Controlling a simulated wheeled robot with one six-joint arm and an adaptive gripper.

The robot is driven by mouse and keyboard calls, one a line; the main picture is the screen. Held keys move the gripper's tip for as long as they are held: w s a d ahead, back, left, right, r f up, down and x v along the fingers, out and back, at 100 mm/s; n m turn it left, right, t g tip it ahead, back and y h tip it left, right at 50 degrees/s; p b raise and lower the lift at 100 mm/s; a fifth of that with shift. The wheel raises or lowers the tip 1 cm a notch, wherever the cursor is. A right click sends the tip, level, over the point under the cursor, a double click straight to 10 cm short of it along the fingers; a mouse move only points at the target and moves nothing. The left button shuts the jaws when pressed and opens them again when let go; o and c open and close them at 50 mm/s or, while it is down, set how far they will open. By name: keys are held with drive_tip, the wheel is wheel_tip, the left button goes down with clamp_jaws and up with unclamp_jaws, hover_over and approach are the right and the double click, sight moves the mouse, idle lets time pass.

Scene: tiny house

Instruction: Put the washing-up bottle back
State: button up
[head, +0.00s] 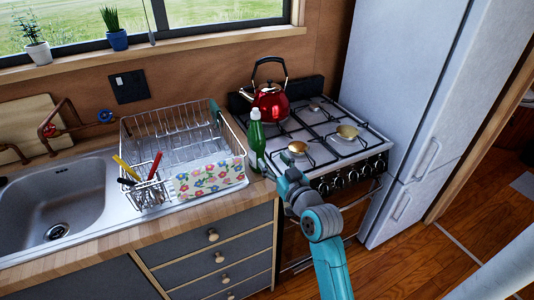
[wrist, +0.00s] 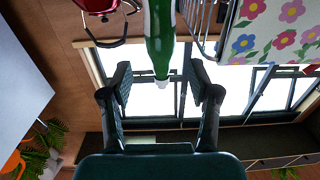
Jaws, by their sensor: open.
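The green washing-up bottle (head: 257,146) with a white cap stands upright on the counter strip between the dish rack and the stove. In the wrist view the bottle (wrist: 159,35) appears upside down, its white cap pointing down between my fingertips. My gripper (wrist: 160,78) is open, one finger on each side of the cap end, with a gap on both sides and no visible contact. In the head view my arm reaches up from the lower right to just in front of the bottle; the fingers are hard to make out there.
The wire dish rack (head: 175,132), with a flowered cloth (head: 209,177) and a cutlery basket, is left of the bottle. The red kettle (head: 271,103) sits on the stove (head: 345,150) to the right. A sink (head: 55,205) lies far left, a fridge (head: 410,90) right.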

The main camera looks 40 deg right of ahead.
drive_tip(key=shift+s+a, duration=0.2)
drive_tip(key=shift+s, duration=0.5)
drive_tip(key=s+a+f+g+y, duration=0.1)
drive_tip(key=s+a+f+g, duration=0.1)
drive_tip(key=s+a+f, duration=1.4)
drive_tip(key=s+a+r+n+y, duration=0.1)
drive_tip(key=s+a, duration=0.2)
drive_tip(key=s, duration=0.8)
drive_tip(key=s+a+r+n+y, duration=0.2)
drive_tip(key=s+a, duration=0.1)
drive_tip(key=s, duration=0.8)
drive_tip(key=shift+a+r+g+y, duration=0.15)
drive_tip(key=shift+a+g+y, duration=0.15)
